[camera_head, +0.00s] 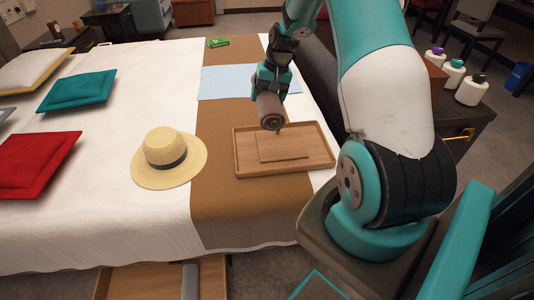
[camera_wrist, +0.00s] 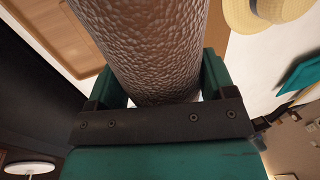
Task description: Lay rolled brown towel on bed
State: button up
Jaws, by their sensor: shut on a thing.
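The rolled brown towel (camera_head: 269,111) is held in my gripper (camera_head: 268,92) above the bed, just beyond the wooden tray. In the wrist view the towel (camera_wrist: 150,45) fills the middle, with a bumpy brown surface, and my gripper (camera_wrist: 158,90) is shut around it. The bed (camera_head: 110,120) has a white cover with a brown runner (camera_head: 222,205) across it. The towel's end faces the head camera. Whether its lower side touches anything cannot be told.
A wooden tray (camera_head: 318,163) lies on the bed below the towel. A straw hat (camera_head: 170,152), a light blue cloth (camera_head: 222,83) and a green packet (camera_head: 218,42) lie nearby. Red (camera_head: 38,160) and teal (camera_head: 78,90) cushions are at left. White bed surface between is clear.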

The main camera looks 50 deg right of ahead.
notch_tip(320, 180, down, 18)
jog(key=shift+f, duration=0.2)
jog(key=shift+f, duration=0.1)
jog(key=shift+f+b, duration=0.55)
jog(key=shift+b, duration=0.1)
jog(key=o, duration=1)
jog(key=shift+r, duration=0.15)
